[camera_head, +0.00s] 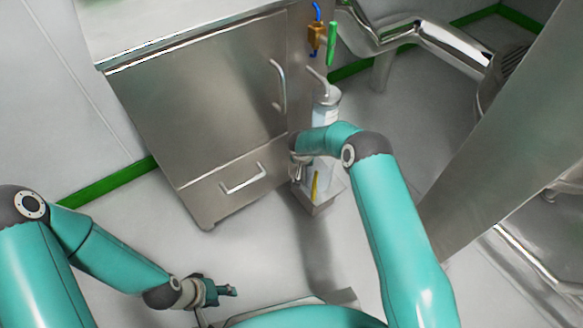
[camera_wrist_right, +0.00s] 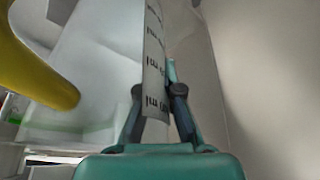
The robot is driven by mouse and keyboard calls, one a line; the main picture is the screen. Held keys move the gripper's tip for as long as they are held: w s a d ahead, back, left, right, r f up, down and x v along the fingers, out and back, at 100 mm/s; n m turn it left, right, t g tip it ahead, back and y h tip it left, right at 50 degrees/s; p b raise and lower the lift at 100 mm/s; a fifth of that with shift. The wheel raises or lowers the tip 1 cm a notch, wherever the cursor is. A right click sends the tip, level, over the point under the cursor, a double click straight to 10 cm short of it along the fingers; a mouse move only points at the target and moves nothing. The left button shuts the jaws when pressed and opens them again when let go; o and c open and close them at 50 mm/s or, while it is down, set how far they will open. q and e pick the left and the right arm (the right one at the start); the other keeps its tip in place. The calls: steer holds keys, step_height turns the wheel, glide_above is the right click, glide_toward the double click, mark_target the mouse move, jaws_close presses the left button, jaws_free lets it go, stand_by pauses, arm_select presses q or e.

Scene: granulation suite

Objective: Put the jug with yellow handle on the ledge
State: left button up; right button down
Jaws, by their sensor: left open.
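The jug with yellow handle (camera_head: 327,184) is a pale, clear-walled vessel below the cabinet's right edge in the head view, partly hidden by my right arm. In the right wrist view its yellow handle (camera_wrist_right: 38,75) is at left, and a wall with ml marks runs between my fingers. My right gripper (camera_wrist_right: 160,82) has its fingers closed in on either side of that marked wall; it also shows small in the head view (camera_head: 298,172). My left gripper (camera_head: 228,291) is open and empty, low in the head view. I cannot tell which surface is the ledge.
A steel cabinet (camera_head: 205,105) with a door and drawer stands at centre left, with a flat top (camera_head: 140,25). A pump bottle (camera_head: 326,112) is behind my right arm. Orange and green items (camera_head: 316,38) hang above. Steel pipework (camera_head: 440,40) and a grey panel (camera_head: 510,110) are at right.

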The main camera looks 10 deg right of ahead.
steer(key=shift+f, duration=0.1)
steer(key=c, duration=1.3)
jaws_free()
